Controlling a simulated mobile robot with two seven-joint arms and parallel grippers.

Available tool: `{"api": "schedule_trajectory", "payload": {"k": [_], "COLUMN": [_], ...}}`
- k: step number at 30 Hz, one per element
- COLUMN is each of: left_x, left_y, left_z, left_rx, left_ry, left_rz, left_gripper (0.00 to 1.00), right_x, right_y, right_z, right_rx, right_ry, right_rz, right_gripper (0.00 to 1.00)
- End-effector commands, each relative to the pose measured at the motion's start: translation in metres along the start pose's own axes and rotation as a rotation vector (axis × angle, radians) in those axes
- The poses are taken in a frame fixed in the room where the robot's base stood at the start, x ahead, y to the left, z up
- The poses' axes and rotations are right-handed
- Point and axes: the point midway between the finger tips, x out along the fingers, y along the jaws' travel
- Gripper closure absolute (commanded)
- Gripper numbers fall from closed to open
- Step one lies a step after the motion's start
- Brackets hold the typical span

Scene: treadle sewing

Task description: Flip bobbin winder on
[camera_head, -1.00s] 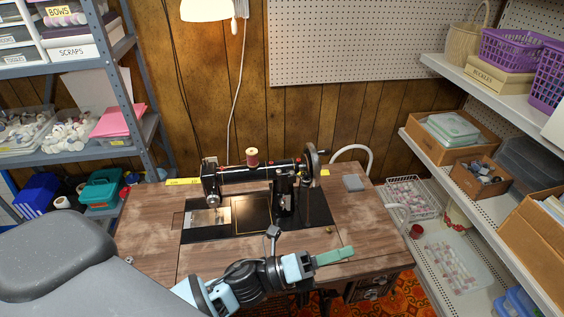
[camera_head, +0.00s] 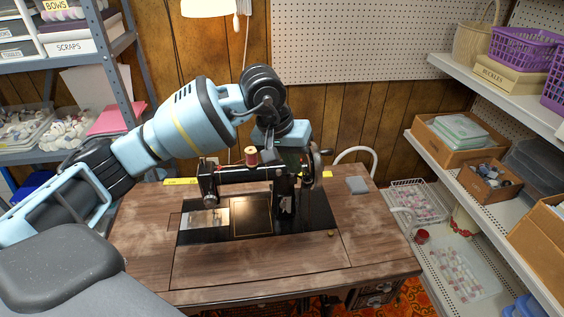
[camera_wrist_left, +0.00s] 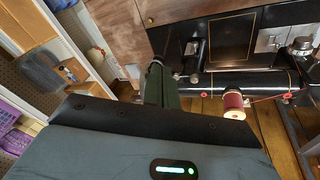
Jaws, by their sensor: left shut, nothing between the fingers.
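The black sewing machine (camera_head: 240,176) stands on the wooden table, with a red thread spool (camera_head: 251,156) on top. Its handwheel (camera_head: 318,160) at the right end is partly covered by my left gripper (camera_head: 290,166). That gripper reaches down over the right end of the machine from behind and above. In the left wrist view its green fingers (camera_wrist_left: 162,84) are shut and empty, close beside the machine's handwheel end. The spool (camera_wrist_left: 233,101) lies to their right there. I cannot make out the bobbin winder clearly; the gripper may hide it. My right gripper is not in view.
The wooden table top (camera_head: 225,262) is clear in front of the machine. A small grey box (camera_head: 357,185) lies at its right. Shelves with boxes stand at the right (camera_head: 465,165) and left (camera_head: 70,60). A pegboard (camera_head: 360,40) hangs on the back wall.

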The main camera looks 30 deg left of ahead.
Motion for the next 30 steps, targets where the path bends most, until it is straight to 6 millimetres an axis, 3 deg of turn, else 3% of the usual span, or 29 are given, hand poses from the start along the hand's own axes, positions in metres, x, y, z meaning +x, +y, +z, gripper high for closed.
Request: {"api": "schedule_trajectory", "payload": {"k": [3, 6, 15, 23, 30], "left_x": [-0.026, -0.039, -0.045, -0.035, 0.002], "left_y": [-0.026, -0.039, -0.043, -0.045, -0.052], "left_z": [-0.022, -0.031, -0.035, -0.035, -0.038], "left_rx": [0.073, 0.105, 0.118, 0.117, 0.116], "left_ry": [0.069, 0.094, 0.103, 0.100, 0.098], "left_rz": [-0.131, -0.195, -0.221, -0.220, -0.218], "left_gripper": [1.00, 1.00, 1.00, 1.00, 1.00], "right_x": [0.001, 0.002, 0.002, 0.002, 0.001], "right_y": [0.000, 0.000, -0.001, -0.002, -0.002], "right_z": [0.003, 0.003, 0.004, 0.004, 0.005], "right_rx": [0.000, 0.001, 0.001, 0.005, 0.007], "right_ry": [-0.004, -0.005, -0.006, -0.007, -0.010], "right_rz": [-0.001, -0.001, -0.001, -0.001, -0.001], "right_gripper": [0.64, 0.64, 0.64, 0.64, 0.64]}}
